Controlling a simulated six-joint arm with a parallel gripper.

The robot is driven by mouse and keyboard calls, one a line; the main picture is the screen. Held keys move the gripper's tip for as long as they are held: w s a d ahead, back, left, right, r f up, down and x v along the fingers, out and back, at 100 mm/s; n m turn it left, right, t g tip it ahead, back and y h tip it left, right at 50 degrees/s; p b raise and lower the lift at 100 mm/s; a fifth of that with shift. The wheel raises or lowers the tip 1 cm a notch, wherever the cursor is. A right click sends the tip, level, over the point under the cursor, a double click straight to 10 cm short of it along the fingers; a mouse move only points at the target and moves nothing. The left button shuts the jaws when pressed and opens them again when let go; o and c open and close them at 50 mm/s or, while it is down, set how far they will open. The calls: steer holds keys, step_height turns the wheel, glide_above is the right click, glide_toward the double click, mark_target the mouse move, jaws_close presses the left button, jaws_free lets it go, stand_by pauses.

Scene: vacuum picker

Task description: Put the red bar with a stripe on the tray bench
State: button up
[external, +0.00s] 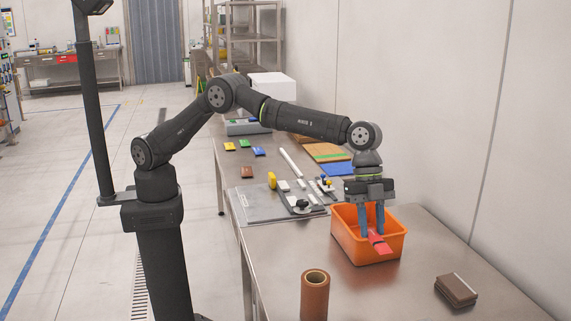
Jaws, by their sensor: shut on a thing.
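The red bar (377,239) has a dark stripe across it and sits tilted at the orange bin (367,254). My gripper (372,232) points down into the bin, with its blue fingers shut on the red bar. I cannot tell whether the bar touches the bin. The steel bench (285,252) stands under the bin and runs away toward the back. A grey tray-like board (262,208) lies on it, left of the bin. I cannot tell which part is the tray bench.
A brown cylinder (315,298) stands at the front, and a brown stack (456,290) lies at the right. Tools and a white tube (291,163) lie behind the bin. Small coloured blocks (246,172) lie farther back. The wall is close on the right; bare bench lies around the bin's front.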

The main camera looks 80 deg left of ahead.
steer(key=w+a+r+n+t, duration=0.1)
steer(key=w+a, duration=0.3)
steer(key=a, duration=0.3)
steer(key=w+a+n, duration=0.2)
steer(key=w+a, duration=0.1)
steer(key=a, duration=0.4)
steer(key=w+a+r+n+t, duration=0.1)
steer(key=w+a, duration=0.3)
steer(key=a, duration=0.3)
steer(key=w+a+n+t+y, duration=0.15)
steer(key=a+n, duration=0.35)
steer(key=a, duration=1.8)
steer(key=s+a+n+t+y, duration=0.1)
steer(key=s+a+n, duration=0.3)
steer(key=a, duration=0.9)
steer(key=s+a+n+y, duration=0.15)
steer(key=s+a, duration=0.45)
steer(key=a, duration=0.6)
steer(key=s+a+f+n, duration=0.2)
steer(key=s+a+n, duration=0.2)
steer(key=s+a, duration=0.65)
steer(key=a+f, duration=0.3)
steer(key=f, duration=0.1)
steer(key=a+f, duration=0.8)
steer(key=shift+s+a+f, duration=0.15)
steer(key=shift+s+f, duration=0.1)
steer(key=shift+f, duration=1.95)
